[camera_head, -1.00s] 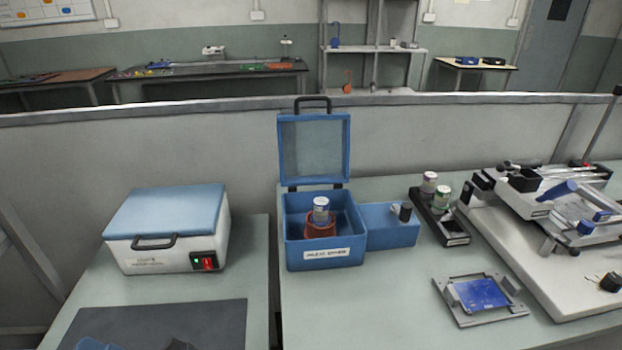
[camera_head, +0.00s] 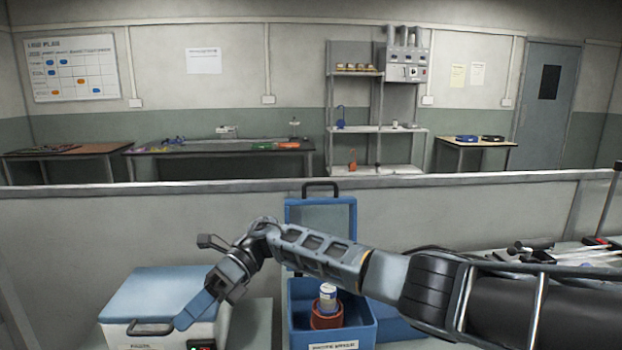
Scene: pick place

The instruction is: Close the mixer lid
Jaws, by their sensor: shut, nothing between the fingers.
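The mixer (camera_head: 302,322) is a blue box on the table at lower centre, with a label on its front. Its blue-framed lid (camera_head: 291,212) with a dark handle stands open and upright at the back; my arm hides the lid's lower part. A white-topped jar (camera_head: 327,292) sits inside the mixer in a reddish-brown holder (camera_head: 326,320). My gripper (camera_head: 181,324) is shut and empty, left of the mixer, pointing down and left. It overlaps the front right of the white box in the picture; I cannot tell whether it touches.
The white box (camera_head: 115,332) with a shut blue lid (camera_head: 150,292) stands left of the mixer. A low grey partition (camera_head: 100,230) runs behind the table. My arm crosses from the right and hides much of the table there. Equipment (camera_head: 560,255) stands at far right.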

